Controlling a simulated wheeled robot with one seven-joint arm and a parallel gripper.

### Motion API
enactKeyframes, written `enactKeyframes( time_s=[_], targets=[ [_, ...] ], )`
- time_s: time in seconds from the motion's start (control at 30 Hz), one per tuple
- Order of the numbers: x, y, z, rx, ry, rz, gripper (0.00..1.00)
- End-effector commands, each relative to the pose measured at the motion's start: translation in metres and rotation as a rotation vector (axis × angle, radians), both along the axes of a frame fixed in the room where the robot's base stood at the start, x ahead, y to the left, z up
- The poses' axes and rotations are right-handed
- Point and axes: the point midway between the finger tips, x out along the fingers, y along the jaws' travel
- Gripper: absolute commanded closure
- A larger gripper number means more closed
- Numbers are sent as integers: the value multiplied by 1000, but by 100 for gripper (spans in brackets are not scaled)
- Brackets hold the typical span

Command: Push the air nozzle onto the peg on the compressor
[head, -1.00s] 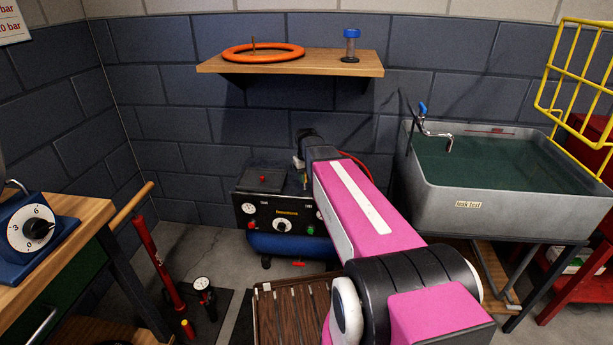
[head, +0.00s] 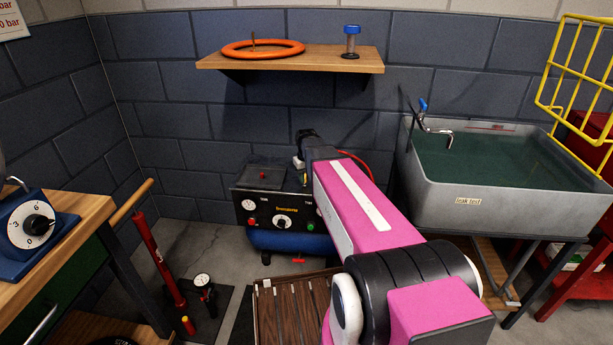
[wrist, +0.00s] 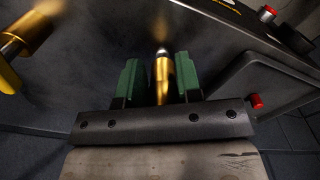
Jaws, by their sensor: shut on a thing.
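The compressor (head: 258,224) stands on the floor by the back wall, a dark control box over a blue tank. Its dark surface (wrist: 75,55) fills much of the wrist view. My gripper (wrist: 160,72) has green fingers and is shut on the air nozzle (wrist: 162,78), a slim brass piece with a silver tip, pointing away from the wrist. A blurred brass spot (wrist: 160,32) lies just beyond the tip; I cannot tell whether it is the peg or whether they touch. A brass fitting (wrist: 22,32) sticks out at the left. In the head view my arm hides the fingers and nozzle.
A red hose (head: 357,164) runs behind my arm. A grey sink (head: 480,205) of water stands at the right, a wooden bench (head: 85,225) at the left. A shelf (head: 330,68) hangs above. A red floor pump (head: 160,262) stands left of the compressor.

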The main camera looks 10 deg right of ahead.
Motion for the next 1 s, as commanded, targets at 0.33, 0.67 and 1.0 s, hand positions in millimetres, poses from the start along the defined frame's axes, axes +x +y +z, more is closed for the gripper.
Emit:
enactKeyframes(
  time_s=[0.33, 0.67, 1.0],
  targets=[
    [0, 0, -6, 0, 0, 0, 96],
    [0, 0, -9, 0, 0, 0, 38],
    [0, 0, -7, 0, 0, 0, 38]
  ],
)
